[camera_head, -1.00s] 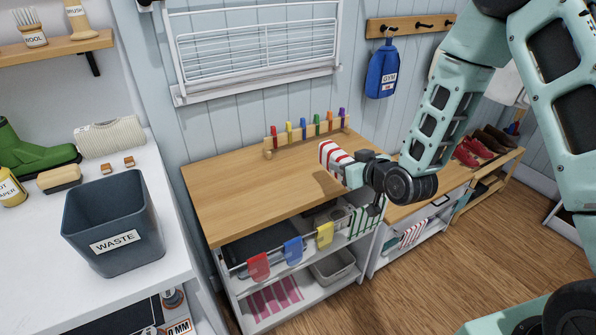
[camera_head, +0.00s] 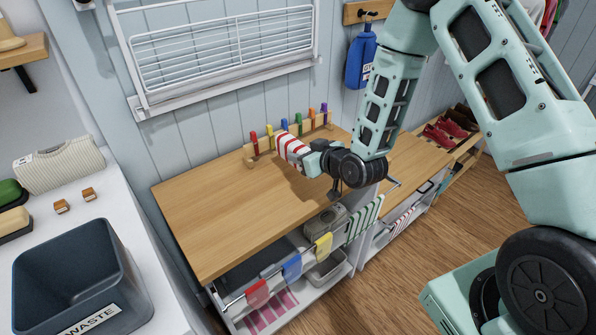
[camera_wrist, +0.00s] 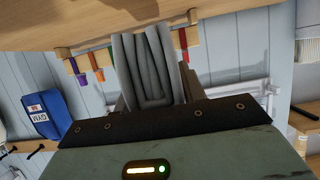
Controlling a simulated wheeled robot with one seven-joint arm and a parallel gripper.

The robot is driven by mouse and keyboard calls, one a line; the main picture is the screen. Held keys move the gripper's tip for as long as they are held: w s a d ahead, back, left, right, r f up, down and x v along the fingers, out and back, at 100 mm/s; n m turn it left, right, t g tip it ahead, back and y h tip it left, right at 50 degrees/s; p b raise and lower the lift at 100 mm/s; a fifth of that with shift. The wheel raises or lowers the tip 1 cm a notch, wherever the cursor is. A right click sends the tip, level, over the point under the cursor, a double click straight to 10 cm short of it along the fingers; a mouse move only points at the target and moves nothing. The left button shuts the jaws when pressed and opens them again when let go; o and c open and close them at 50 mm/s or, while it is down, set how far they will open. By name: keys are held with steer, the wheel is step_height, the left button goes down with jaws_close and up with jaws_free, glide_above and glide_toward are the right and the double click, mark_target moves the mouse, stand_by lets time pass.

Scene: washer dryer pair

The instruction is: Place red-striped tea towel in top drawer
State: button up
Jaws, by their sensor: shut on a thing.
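My gripper (camera_head: 309,160) is shut on a folded red-and-white striped tea towel (camera_head: 291,149), held above the wooden worktop (camera_head: 215,210) in front of the peg rack. In the wrist view the towel's folded end (camera_wrist: 148,65) looks grey in shadow between the fingers of my gripper (camera_wrist: 152,97). Under the worktop's right part, a white unit has a front with a dark handle (camera_head: 426,187), partly hidden by my arm. I cannot tell whether it is a drawer or whether it is open. Another red-striped cloth (camera_head: 402,220) shows below it.
A rack with coloured pegs (camera_head: 300,128) stands at the worktop's back. Red, blue and yellow cloths and a green-striped cloth (camera_head: 364,218) hang along the front. A waste bin (camera_head: 80,275) stands on the left counter. The worktop's left half is clear.

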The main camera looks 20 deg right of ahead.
steer(key=shift+f, duration=2.95)
steer(key=shift+f, duration=0.15)
steer(key=o, duration=1)
